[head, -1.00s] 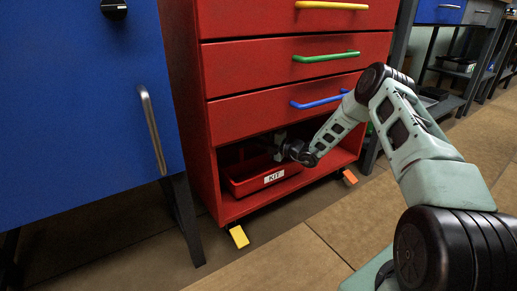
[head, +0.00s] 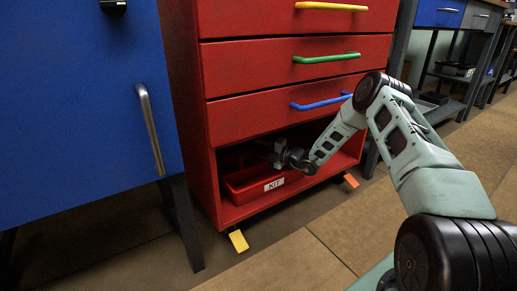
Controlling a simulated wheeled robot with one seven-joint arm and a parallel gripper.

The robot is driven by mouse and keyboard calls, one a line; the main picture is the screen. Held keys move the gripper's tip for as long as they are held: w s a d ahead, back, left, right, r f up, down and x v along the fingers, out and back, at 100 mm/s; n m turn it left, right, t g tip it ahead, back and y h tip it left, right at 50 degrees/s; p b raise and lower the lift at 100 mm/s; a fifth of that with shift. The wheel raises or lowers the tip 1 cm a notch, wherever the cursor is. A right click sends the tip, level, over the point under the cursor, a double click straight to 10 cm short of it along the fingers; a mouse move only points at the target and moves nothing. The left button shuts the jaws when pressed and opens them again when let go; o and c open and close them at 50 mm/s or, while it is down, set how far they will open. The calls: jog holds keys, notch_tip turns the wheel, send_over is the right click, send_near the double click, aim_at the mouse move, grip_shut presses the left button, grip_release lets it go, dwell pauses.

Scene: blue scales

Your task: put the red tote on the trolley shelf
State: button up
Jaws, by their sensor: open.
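The red tote (head: 246,193) with a white KIT label sits on the open bottom shelf (head: 232,216) of the red trolley (head: 205,140), toward its left side. My gripper (head: 277,157) is inside the shelf opening, above and at the right part of the tote. It is open, and its fingers are small and dark in the shade. I cannot tell whether they touch the tote. The far part of the tote is hidden in shadow and behind my gripper.
Drawers with yellow, green and blue handles (head: 322,104) overhang the shelf. A blue cabinet (head: 70,110) stands close on the left. Yellow (head: 238,241) and orange (head: 351,181) tabs show at the trolley's feet. The floor in front is clear.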

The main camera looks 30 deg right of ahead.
jog(key=shift+s+d+r, duration=0.15)
jog(key=shift+r, duration=0.05)
jog(key=shift+p+v, duration=3.2)
jog(key=shift+v, duration=2.6)
